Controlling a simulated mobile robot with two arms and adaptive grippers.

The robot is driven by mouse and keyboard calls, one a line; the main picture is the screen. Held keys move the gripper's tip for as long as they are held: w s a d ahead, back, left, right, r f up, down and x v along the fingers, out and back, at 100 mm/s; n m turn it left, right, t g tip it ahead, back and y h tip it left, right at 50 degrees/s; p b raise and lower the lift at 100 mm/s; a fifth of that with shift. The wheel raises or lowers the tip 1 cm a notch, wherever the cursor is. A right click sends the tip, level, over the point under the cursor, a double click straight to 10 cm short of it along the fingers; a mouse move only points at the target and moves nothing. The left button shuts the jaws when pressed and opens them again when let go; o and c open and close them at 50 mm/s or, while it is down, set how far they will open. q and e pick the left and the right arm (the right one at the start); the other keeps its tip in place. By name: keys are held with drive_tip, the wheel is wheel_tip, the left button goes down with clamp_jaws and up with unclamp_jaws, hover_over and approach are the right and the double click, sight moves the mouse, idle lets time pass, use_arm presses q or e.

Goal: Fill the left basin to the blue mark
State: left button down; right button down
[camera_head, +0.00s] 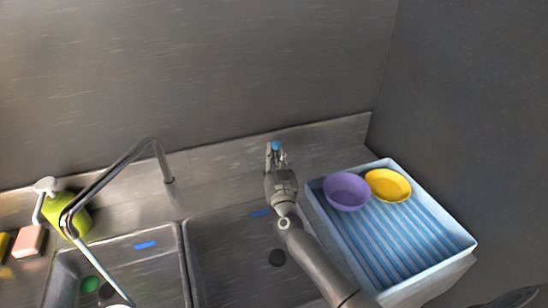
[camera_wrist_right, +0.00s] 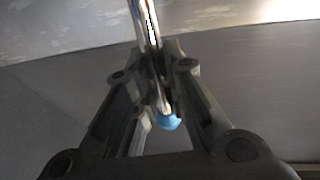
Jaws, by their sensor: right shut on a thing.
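The left basin (camera_head: 128,239) is steel, with a blue mark (camera_head: 145,245) on its back wall. A round green piece (camera_head: 90,285) shows low in it; I cannot make out any water. A chrome faucet pipe (camera_head: 110,172) arches over the left basin, and its near end is cut off at the bottom edge. My right gripper (camera_head: 276,153) is behind the right basin, shut on a blue-tipped metal lever (camera_head: 275,145). In the right wrist view, the lever's shiny rod and blue tip (camera_wrist_right: 168,122) show between the fingers. My left gripper is not in view.
The right basin (camera_head: 215,255) looks empty, with a blue mark (camera_head: 261,212) and dark drain (camera_head: 277,258). A pale blue ribbed tray (camera_head: 440,255) at the right holds a purple bowl (camera_head: 346,190) and yellow bowl (camera_head: 388,184). A green pump bottle (camera_head: 68,222) and pink sponge (camera_head: 30,241) stand at the left.

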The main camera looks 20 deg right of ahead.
drive_tip(key=shift+f, duration=0.1)
drive_tip(key=c, duration=1.5)
unclamp_jaws()
drive_tip(key=shift+o, duration=0.2)
drive_tip(key=shift+s, duration=0.1)
drive_tip(key=v, duration=1.2)
